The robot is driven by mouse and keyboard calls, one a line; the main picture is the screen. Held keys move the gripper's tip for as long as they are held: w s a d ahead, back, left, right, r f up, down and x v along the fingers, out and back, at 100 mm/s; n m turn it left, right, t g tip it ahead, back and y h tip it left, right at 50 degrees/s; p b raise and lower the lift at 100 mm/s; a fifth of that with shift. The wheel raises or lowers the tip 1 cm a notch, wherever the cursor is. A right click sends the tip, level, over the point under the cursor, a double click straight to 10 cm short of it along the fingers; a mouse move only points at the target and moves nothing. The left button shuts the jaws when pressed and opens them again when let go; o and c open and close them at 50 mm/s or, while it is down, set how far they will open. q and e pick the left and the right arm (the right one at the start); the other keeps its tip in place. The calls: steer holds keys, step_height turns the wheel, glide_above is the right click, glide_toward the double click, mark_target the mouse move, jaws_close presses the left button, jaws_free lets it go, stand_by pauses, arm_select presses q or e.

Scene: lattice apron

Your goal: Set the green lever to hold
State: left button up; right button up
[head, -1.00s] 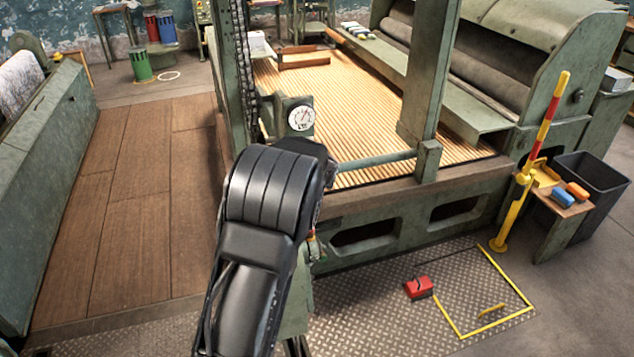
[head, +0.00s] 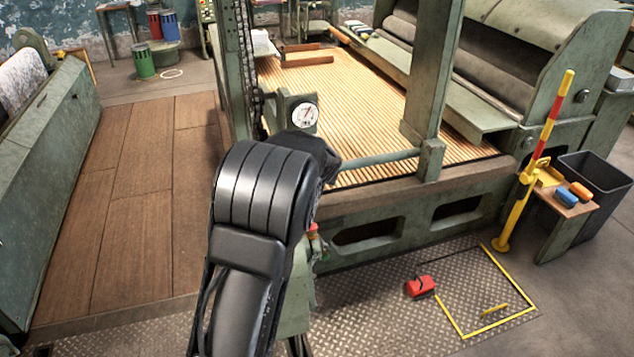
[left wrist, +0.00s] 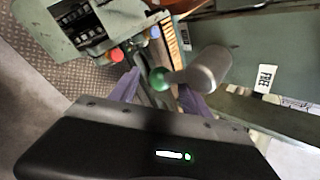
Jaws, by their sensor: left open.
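The green lever's round green knob (left wrist: 158,79) shows in the left wrist view, with a short arm running to a grey cylinder (left wrist: 209,67) on the right. My left gripper (left wrist: 159,84) is open, with one purple finger on each side of the knob. I cannot tell whether either finger touches it. A white label reading FREE (left wrist: 265,78) is on the green panel to the right. A smaller label (left wrist: 185,38), too small to read surely, is above the knob. In the head view my own arm hides the lever and gripper.
A red button (left wrist: 117,54) and a blue button (left wrist: 155,32) sit close to the knob. In the head view a dial gauge (head: 305,114) and the loom frame (head: 440,85) stand beyond my arm. A red object (head: 421,286) lies on the metal floor plate.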

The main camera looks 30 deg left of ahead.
arm_select(q)
steer(key=shift+b+v, duration=0.35)
steer(key=shift+v, duration=2.35)
steer(key=w+d+f+n+t+h, duration=0.15)
steer(key=d+f+n, duration=0.3)
steer(key=d, duration=0.45)
steer(key=s+d+f+n+g+h, duration=0.1)
steer(key=s+d+f+n+h, duration=0.2)
steer(key=d+f, duration=0.35)
steer(key=s+d+f+n+g+h, duration=0.1)
steer(key=s+d+f+n, duration=0.1)
steer(key=s+d+f, duration=0.45)
steer(key=s+d+f+n+g+h, duration=0.2)
steer(key=s+d+f+n+g, duration=0.1)
steer(key=s+f, duration=0.6)
steer(key=s+d+f+n+g+h, duration=0.1)
steer(key=s+d+f+n+g, duration=0.2)
steer(key=s+d+f, duration=0.5)
steer(key=s+f+n, duration=0.1)
steer(key=s+f, duration=0.1)
steer(key=s, duration=0.7)
steer(key=shift+s+d+n+h, duration=0.3)
steer(key=shift+d+n+h, duration=0.05)
